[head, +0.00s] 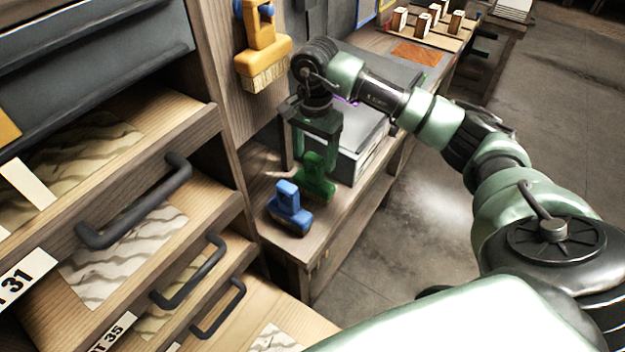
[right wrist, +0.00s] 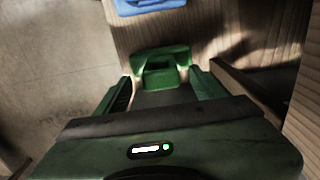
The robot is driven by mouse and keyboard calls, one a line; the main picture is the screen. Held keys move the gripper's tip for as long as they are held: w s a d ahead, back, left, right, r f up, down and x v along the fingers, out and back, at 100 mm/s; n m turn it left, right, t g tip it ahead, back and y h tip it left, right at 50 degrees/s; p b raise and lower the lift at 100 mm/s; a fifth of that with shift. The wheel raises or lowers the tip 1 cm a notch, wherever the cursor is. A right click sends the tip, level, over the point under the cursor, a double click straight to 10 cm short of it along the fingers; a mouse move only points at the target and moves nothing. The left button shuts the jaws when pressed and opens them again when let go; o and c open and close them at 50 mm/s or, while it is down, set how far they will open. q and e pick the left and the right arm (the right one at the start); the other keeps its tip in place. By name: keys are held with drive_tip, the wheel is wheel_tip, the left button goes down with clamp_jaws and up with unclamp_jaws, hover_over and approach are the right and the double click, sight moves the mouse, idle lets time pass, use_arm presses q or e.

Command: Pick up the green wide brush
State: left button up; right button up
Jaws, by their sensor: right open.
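The green wide brush (head: 318,182) stands on a low wooden bench beside the drawers, just behind a blue brush (head: 290,208). My right gripper (head: 312,152) points down over the green brush, its fingers open around the top. In the right wrist view the green brush (right wrist: 161,68) shows ahead between the tips of my open right gripper (right wrist: 162,82). I see no finger closed on it. The gripper partly hides the brush in the head view. My left gripper is not in view.
A yellow brush (head: 263,50) hangs on the wooden panel at the upper left. A grey box (head: 360,150) stands right behind the green brush. Open drawers with dark handles (head: 135,205) fill the left. Open floor (head: 420,240) lies to the right.

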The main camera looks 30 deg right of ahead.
sight(314, 171)
wheel_tip(314, 171, down, 5)
drive_tip(key=shift+r+p, duration=0.2)
drive_tip(key=shift+p, duration=0.5)
clamp_jaws()
